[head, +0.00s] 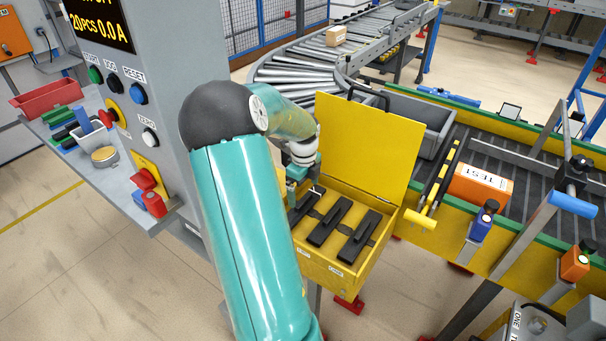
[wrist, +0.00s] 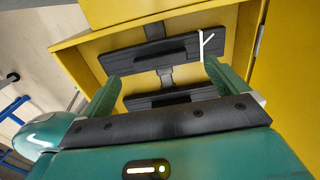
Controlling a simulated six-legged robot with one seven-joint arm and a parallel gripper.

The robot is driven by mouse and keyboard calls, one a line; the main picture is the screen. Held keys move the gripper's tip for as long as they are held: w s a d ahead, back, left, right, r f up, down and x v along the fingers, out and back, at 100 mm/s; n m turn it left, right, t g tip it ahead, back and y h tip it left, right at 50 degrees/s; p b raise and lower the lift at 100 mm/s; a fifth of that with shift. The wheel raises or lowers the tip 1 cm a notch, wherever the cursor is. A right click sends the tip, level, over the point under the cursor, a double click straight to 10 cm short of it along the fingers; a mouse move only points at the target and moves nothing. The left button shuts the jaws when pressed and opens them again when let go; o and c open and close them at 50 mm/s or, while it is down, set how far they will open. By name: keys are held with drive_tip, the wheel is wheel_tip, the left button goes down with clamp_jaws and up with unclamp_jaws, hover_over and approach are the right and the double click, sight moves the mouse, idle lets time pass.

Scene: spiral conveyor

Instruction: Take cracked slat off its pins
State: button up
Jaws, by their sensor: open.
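A black slat (wrist: 148,54) with a white forked mark at its right end lies in an open yellow box, between the tips of my gripper (wrist: 161,72) as the wrist view shows it. The mark looks like the crack. In the head view this slat (head: 301,209) is the leftmost in the box, partly hidden by my gripper (head: 297,178). My gripper is open, its two teal fingers apart near the slat's ends; I cannot tell whether they touch it. The pins are not clearly visible. Another black slat (wrist: 170,97) shows nearer my palm, partly covered.
The yellow box (head: 333,262) has its lid (head: 366,140) raised behind the slats. Two more slats (head: 329,223) (head: 359,238) lie to the right. A control column (head: 170,60) stands left of my arm. A belt with an orange TEST block (head: 480,186) runs at the right.

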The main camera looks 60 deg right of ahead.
sight(304, 200)
drive_tip(key=shift+f, duration=2.15)
drive_tip(key=c, duration=1.2)
drive_tip(key=shift+o, duration=0.2)
drive_tip(key=shift+r, duration=1.3)
drive_tip(key=shift+r, duration=0.1)
drive_tip(key=shift+r, duration=1.9)
drive_tip(key=shift+a, duration=0.1)
